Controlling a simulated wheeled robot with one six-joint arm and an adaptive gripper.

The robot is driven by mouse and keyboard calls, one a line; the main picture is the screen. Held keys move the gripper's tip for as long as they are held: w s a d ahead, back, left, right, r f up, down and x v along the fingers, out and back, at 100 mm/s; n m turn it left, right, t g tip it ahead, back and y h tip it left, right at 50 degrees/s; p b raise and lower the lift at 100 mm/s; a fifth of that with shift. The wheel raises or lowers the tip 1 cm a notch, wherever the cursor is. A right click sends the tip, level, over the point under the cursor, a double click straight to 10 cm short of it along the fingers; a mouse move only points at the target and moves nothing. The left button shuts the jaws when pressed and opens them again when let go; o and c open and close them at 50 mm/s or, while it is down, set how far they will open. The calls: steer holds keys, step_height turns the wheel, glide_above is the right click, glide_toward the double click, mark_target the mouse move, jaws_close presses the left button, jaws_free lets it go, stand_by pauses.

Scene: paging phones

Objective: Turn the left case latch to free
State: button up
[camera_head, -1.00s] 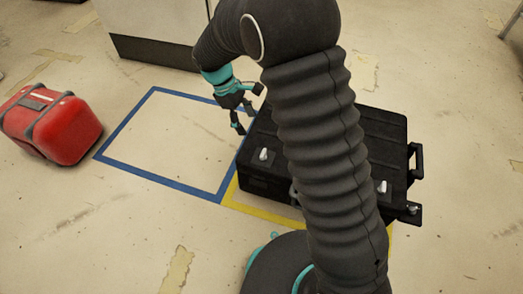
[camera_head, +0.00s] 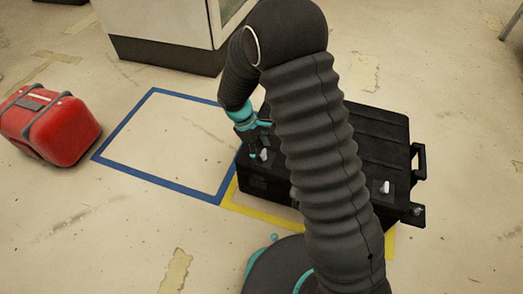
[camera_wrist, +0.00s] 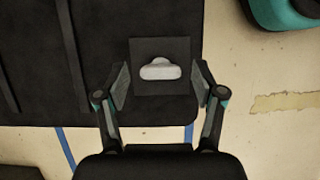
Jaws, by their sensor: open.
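The black case (camera_head: 375,130) lies flat on the floor, partly hidden behind my arm. Its left latch (camera_head: 264,154) is a small white knob near the left front corner of the lid. In the wrist view the latch (camera_wrist: 160,69) sits on a dark square plate, its long side running across the picture. My gripper (camera_head: 259,153) is right at the left latch, seen from above. In the wrist view my gripper (camera_wrist: 161,88) is open, one finger on each side of the latch, with a gap to it on both sides. A second white latch (camera_head: 385,187) shows on the right of the case.
A red case (camera_head: 62,130) stands on the floor at the left. A blue taped square (camera_head: 146,180) is empty beside the black case. Yellow tape (camera_head: 262,214) runs along the case's front. A cabinet (camera_head: 160,50) stands at the back.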

steer(key=shift+f, duration=0.15)
steer(key=c, duration=1.1)
steer(key=shift+c, duration=0.2)
steer(key=shift+m, duration=0.3)
steer(key=m+g+p, duration=0.1)
steer(key=m, duration=0.2)
steer(key=shift+w+d+m+y+p, duration=0.1)
steer(key=shift+m+y+p, duration=0.2)
steer(key=shift+y+p, duration=0.1)
steer(key=m+g+y+p, duration=0.1)
steer(key=m, duration=0.3)
steer(key=shift+d+m, duration=0.1)
steer(key=shift+m, duration=0.2)
steer(key=m+y, duration=0.1)
steer(key=m, duration=0.1)
steer(key=m+y, duration=0.1)
steer(key=m, duration=0.1)
steer(key=shift+w+d+g+p, duration=0.1)
steer(key=shift+g+p, duration=0.3)
steer(key=m+y, duration=0.1)
steer(key=m, duration=0.4)
steer(key=shift+y, duration=0.4)
